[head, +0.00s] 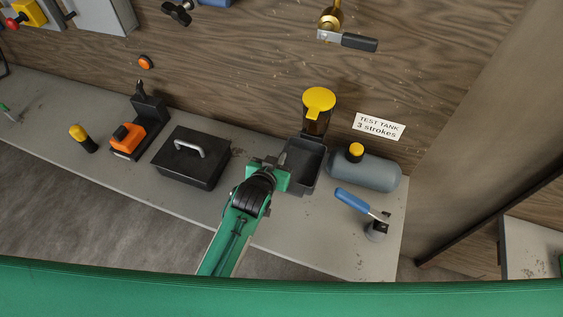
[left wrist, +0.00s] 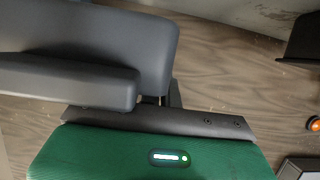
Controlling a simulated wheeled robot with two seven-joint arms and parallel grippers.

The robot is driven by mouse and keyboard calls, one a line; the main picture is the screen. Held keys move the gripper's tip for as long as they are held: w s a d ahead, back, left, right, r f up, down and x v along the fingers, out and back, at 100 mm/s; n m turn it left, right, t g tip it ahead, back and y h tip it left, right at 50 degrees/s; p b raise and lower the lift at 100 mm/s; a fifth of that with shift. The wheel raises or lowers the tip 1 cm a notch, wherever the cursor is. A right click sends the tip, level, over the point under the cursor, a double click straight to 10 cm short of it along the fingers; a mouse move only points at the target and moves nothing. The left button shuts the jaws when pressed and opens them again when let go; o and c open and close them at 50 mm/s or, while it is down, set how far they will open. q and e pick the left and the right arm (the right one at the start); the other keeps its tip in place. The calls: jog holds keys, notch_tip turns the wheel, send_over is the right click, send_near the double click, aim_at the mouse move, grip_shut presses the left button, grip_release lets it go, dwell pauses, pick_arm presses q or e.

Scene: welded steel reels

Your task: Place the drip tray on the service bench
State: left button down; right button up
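The drip tray appears to be the dark grey open tray (head: 305,158) in the head view, on the grey service bench (head: 305,238) below the yellow-lidded jar. My left gripper (head: 278,169) is at the tray's left side, close to or touching its wall. The head view is too small to show whether its fingers are parted or closed on the wall. In the left wrist view, my green gripper body and grey parts fill the left and middle, and no clear grip shows. My right gripper is in neither view.
Left of the gripper stand a black toolbox (head: 193,157), an orange-and-black device (head: 128,138) and a yellow-capped bottle (head: 83,138). A grey tank (head: 365,171) and a blue-handled valve (head: 362,205) stand right of the tray. The bench front between toolbox and valve is mostly clear.

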aim_at(300, 165)
pick_arm(q)
jog(key=shift+w+d+r, duration=0.15)
jog(key=shift+w+d, duration=0.05)
jog(key=shift+w, duration=0.3)
jog(key=shift+w+d+r, duration=0.1)
jog(key=shift+w+d, duration=0.05)
jog(key=shift+w, duration=0.35)
notch_tip(300, 165, down, 3)
jog(key=shift+s+p, duration=0.1)
jog(key=shift+p, duration=0.45)
jog(key=shift+s+a+f+p, duration=0.1)
jog(key=shift+f+p, duration=0.2)
jog(key=shift+f, duration=0.5)
notch_tip(300, 165, down, 2)
jog(key=shift+f+p, duration=0.1)
jog(key=shift+p, duration=0.3)
jog(key=shift+w+f, duration=0.1)
jog(key=shift+w, duration=0.1)
jog(key=shift+f+p, duration=0.15)
jog(key=shift+p, duration=0.15)
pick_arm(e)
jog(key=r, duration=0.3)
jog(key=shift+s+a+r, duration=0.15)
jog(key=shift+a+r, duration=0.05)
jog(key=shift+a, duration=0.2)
pick_arm(q)
jog(key=shift+f, duration=0.2)
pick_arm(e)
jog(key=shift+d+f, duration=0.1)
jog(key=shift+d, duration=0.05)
